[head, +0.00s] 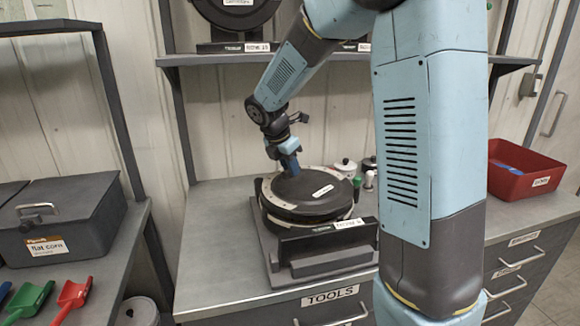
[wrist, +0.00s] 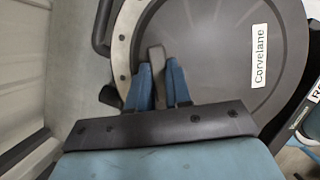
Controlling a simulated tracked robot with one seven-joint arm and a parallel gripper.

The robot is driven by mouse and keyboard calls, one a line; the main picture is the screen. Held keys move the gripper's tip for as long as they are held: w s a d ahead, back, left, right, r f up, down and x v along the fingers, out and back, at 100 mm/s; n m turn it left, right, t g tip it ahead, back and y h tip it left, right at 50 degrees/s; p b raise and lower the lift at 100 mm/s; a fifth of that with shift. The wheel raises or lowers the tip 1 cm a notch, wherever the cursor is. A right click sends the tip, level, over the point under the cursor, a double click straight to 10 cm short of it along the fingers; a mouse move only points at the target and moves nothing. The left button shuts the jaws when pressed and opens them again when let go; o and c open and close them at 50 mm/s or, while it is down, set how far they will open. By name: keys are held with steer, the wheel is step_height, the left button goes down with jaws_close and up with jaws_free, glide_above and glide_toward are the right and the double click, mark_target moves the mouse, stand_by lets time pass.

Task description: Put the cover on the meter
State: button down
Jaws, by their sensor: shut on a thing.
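The cover (head: 312,194) is a dark round disc with a white label. It lies over the round meter (head: 276,216), whose pale rim shows around the left and back edges. Whether it sits fully flat cannot be told. My gripper (head: 291,172) reaches down at the cover's back left edge. In the wrist view, its blue fingers (wrist: 158,92) are shut on a grey tab (wrist: 157,62) at the edge of the cover (wrist: 213,45). The meter's pale rim with dark dots (wrist: 122,48) shows left of the tab. The fingers hide the tab's lower end.
The meter's dark base stands on a grey bench (head: 212,250). Small knobbed pots (head: 346,167) stand behind it. A red bin (head: 520,168) is at the right. A shelf (head: 215,60) runs above.

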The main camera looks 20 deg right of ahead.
steer(key=shift+f, duration=0.55)
stand_by(1.4)
steer(key=c, duration=1)
jaws_free()
steer(key=shift+c, duration=0.3)
steer(key=shift+r, duration=4.75)
